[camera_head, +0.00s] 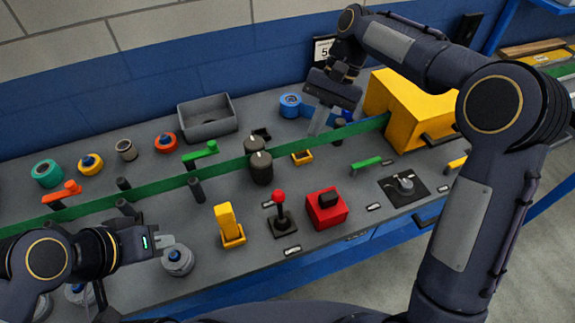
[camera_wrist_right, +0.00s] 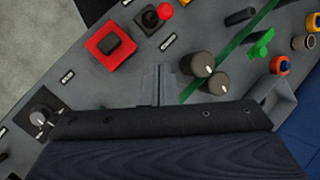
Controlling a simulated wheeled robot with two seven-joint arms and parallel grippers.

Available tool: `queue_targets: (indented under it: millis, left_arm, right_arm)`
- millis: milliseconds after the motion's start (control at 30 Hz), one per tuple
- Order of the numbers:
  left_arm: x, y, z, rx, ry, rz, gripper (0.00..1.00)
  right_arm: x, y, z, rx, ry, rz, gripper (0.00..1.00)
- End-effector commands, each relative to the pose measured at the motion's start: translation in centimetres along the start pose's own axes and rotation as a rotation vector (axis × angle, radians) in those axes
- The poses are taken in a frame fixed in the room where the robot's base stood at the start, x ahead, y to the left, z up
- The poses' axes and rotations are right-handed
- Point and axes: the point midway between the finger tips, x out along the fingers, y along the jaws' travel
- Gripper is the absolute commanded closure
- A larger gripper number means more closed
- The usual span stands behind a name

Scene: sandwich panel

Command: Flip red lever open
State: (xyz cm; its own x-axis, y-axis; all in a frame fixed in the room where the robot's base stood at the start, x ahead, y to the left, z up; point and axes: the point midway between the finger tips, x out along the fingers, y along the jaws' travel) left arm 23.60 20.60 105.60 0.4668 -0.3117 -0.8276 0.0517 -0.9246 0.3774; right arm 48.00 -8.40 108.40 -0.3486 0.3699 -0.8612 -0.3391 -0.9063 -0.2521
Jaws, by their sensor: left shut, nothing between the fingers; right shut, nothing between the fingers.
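An orange-red lever (camera_head: 62,191) stands at the left of the panel, its handle lying nearly level beside the green strip. A black joystick with a red ball knob (camera_head: 279,196) stands near the middle front; its knob also shows in the right wrist view (camera_wrist_right: 165,12). My left gripper (camera_head: 166,244) is shut and empty at the front left, beside a grey round knob (camera_head: 178,261), to the right of and nearer than the orange-red lever. My right gripper (camera_head: 317,125) is shut and empty over the back right of the panel, far from that lever; its fingers show in the wrist view (camera_wrist_right: 160,84).
A green strip (camera_head: 230,168) crosses the panel. Green levers (camera_head: 200,152), a yellow switch (camera_head: 229,225), a red box with a black button (camera_head: 326,208) and dark knobs (camera_head: 261,167) stand around it. A grey bin (camera_head: 208,118) and a yellow box (camera_head: 415,110) are at the back.

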Motion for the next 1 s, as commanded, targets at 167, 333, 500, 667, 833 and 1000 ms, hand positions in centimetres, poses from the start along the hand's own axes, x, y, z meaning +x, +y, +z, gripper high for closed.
queue_targets:
  millis: [167,333,500,667,833,1000]
  left_arm:
    - [0.0,0.0,0.0,0.000,0.000,0.000,1.00]
    - [0.0,0.0,0.0,0.000,0.000,0.000,1.00]
    - [0.0,0.0,0.0,0.000,0.000,0.000,1.00]
    - [0.0,0.0,0.0,0.000,0.000,0.000,1.00]
    - [0.0,0.0,0.0,0.000,0.000,0.000,1.00]
    - [-0.2,0.1,-0.1,0.000,0.000,0.000,1.00]
  right_arm:
    - [1.2,-1.5,-1.1,0.021,-0.047,0.027,1.00]
    - [1.4,-1.7,-1.2,0.026,-0.054,0.031,1.00]
    - [1.4,-1.7,-1.2,0.026,-0.053,0.031,1.00]
    - [1.9,-1.6,-1.2,0.025,-0.055,0.032,1.00]
    - [4.2,-1.5,-1.0,0.025,-0.057,0.034,1.00]
    - [7.8,-1.4,-0.8,0.024,-0.058,0.035,1.00]
